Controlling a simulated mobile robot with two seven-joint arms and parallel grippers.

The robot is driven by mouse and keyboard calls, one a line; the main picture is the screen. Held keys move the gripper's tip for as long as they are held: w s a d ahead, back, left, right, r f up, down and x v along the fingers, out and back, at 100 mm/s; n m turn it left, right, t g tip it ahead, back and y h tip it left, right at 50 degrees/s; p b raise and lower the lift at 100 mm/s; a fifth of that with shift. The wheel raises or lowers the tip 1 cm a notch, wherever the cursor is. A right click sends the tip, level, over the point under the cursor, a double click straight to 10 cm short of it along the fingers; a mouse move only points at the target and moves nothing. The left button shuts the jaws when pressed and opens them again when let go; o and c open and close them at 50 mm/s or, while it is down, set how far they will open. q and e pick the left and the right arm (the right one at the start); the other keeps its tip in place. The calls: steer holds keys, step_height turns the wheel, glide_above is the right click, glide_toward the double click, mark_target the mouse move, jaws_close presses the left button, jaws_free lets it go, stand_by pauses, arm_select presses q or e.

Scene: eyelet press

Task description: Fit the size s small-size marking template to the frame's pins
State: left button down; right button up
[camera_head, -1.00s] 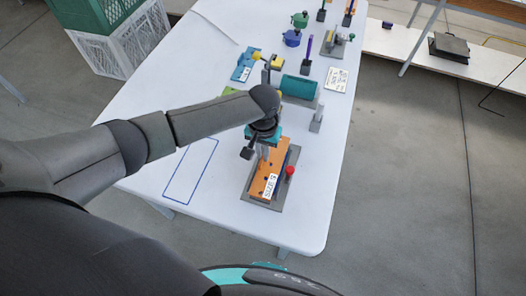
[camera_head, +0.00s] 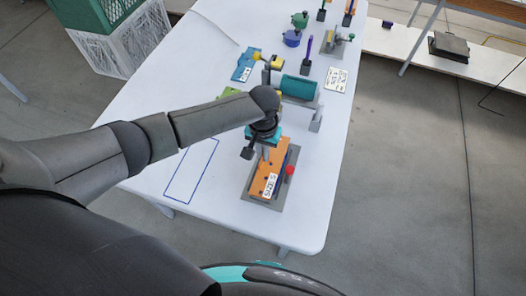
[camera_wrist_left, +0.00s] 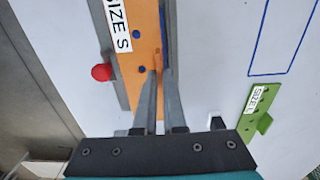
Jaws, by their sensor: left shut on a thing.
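The orange size S template (camera_head: 264,178) lies on or just above the grey frame (camera_head: 250,199) near the table's front edge. Its white SIZE S label faces up, and it also shows in the left wrist view (camera_wrist_left: 148,50). My left gripper (camera_head: 264,153) points down and is shut on an upright part of the template; its fingers show in the wrist view (camera_wrist_left: 158,78). Two blue spots (camera_wrist_left: 136,34) show on the template's face, perhaps pins in its holes. I cannot tell whether the template is fully seated. My right gripper is not in view.
A red knob (camera_head: 290,169) stands at the frame's right side. A blue outlined rectangle (camera_head: 190,170) on the white table is empty. A green SIZE L template (camera_wrist_left: 258,108) lies nearby. A teal cylinder (camera_head: 298,87) and several tools stand farther back.

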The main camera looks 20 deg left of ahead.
arm_select(q)
steer(key=shift+p, duration=0.35)
steer(key=shift+f, duration=0.4)
steer(key=shift+p, duration=0.85)
stand_by(1.7)
steer(key=shift+f+b, duration=0.75)
steer(key=shift+f, duration=0.25)
steer(key=c, duration=0.9)
jaws_free()
steer(key=shift+r, duration=0.1)
